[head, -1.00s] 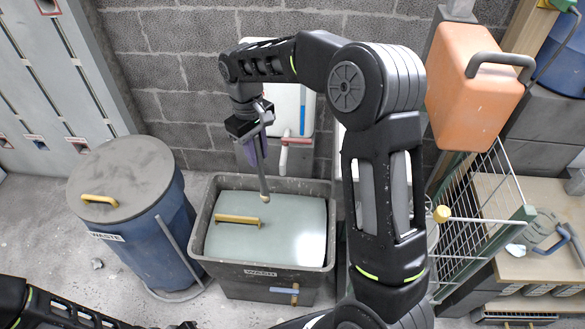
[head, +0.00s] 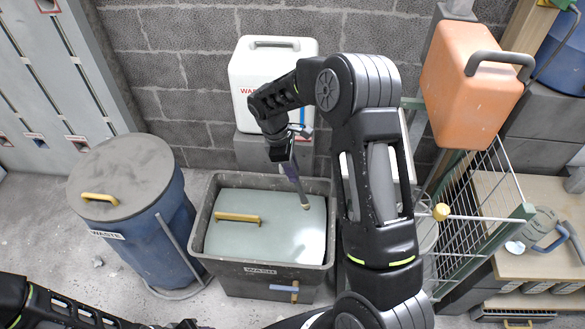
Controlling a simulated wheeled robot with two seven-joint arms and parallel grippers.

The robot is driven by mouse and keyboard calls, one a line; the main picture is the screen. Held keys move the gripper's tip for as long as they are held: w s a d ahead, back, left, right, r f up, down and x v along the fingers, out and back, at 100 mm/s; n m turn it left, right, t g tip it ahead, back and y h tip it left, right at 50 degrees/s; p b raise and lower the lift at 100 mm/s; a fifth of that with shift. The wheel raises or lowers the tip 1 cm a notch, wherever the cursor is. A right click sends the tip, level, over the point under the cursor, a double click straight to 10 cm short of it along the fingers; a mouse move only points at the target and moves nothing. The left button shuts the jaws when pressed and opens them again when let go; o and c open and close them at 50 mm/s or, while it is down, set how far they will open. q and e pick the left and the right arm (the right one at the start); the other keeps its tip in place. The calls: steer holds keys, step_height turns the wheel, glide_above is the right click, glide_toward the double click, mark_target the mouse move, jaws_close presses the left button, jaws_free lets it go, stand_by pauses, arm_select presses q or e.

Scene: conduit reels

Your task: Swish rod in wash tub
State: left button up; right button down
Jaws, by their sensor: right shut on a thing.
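The wash tub (head: 262,270) is a dark grey box labelled WASH on the floor. A pale green panel (head: 290,225) with a yellow bar handle (head: 237,217) fills its top inside the rim, like a lid. My right gripper (head: 287,160) is shut on a thin grey rod (head: 299,190) with a purple upper part. The rod slants down to the right, its pale tip over the right part of the panel; I cannot tell if it touches.
A blue waste bin (head: 150,245) with a grey lid stands left of the tub. A white canister (head: 250,75) sits behind it by the brick wall. A wire rack (head: 480,195) and an orange canister (head: 468,90) are to the right.

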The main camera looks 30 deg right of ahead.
steer(key=w+a+b+x, duration=0.1)
steer(key=b+x, duration=0.5)
steer(key=x, duration=0.3)
steer(key=w+a+f+b+x, duration=0.1)
steer(key=a+b+x, duration=0.1)
steer(key=b+x, duration=0.4)
steer(key=x, duration=0.3)
steer(key=shift+w+a, duration=0.2)
steer(key=shift+w, duration=0.05)
